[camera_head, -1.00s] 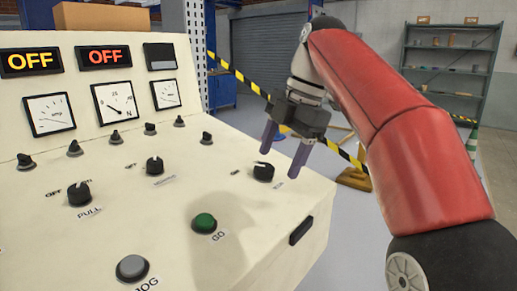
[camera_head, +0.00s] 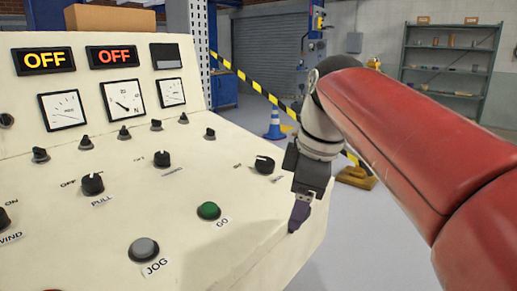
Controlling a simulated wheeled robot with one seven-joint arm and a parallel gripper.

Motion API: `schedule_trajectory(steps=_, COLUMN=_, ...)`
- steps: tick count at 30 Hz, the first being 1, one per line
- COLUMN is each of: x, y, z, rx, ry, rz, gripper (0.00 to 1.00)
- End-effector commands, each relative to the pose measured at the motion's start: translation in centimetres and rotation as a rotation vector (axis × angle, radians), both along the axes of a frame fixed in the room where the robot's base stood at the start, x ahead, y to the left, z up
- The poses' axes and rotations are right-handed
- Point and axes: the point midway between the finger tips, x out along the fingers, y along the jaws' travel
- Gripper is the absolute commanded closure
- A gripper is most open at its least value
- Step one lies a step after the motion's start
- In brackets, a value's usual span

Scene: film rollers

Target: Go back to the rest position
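My gripper (camera_head: 299,214) hangs at the end of my red arm, pointing down near the right edge of the cream control panel (camera_head: 262,226). Its fingers overlap in this view, so I cannot tell whether they are open or shut. I see nothing held at the visible fingertip. The gripper is right of the rightmost black knob (camera_head: 264,165) and the green GO button (camera_head: 208,210). I cannot tell how far above the panel edge it is.
The panel carries a grey JOG button (camera_head: 144,249), a PULL knob (camera_head: 92,184), dials and two lit OFF displays. Behind are a blue cone (camera_head: 274,125), a yellow-black striped barrier (camera_head: 257,88) and a grey shelf (camera_head: 450,65). Grey floor shows right of the panel.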

Motion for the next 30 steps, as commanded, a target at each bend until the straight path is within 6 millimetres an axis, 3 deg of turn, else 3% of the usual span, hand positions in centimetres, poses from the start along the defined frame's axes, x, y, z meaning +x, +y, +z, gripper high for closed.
schedule_trajectory(steps=9, x=-9.0, y=-5.8, z=-10.8, rx=0.16, ry=-0.082, rz=-0.857, gripper=0.32)
schedule_trajectory(steps=15, x=-12.7, y=-7.8, z=-16.7, rx=0.295, ry=-0.112, rz=-1.188, gripper=0.32)
schedule_trajectory(steps=18, x=-13.5, y=-8.1, z=-18.1, rx=0.33, ry=-0.117, rz=-1.26, gripper=0.32)
schedule_trajectory(steps=24, x=-13.7, y=-8.2, z=-18.6, rx=0.344, ry=-0.117, rz=-1.288, gripper=0.32)
schedule_trajectory(steps=30, x=-13.7, y=-8.2, z=-18.6, rx=0.343, ry=-0.116, rz=-1.286, gripper=0.58)
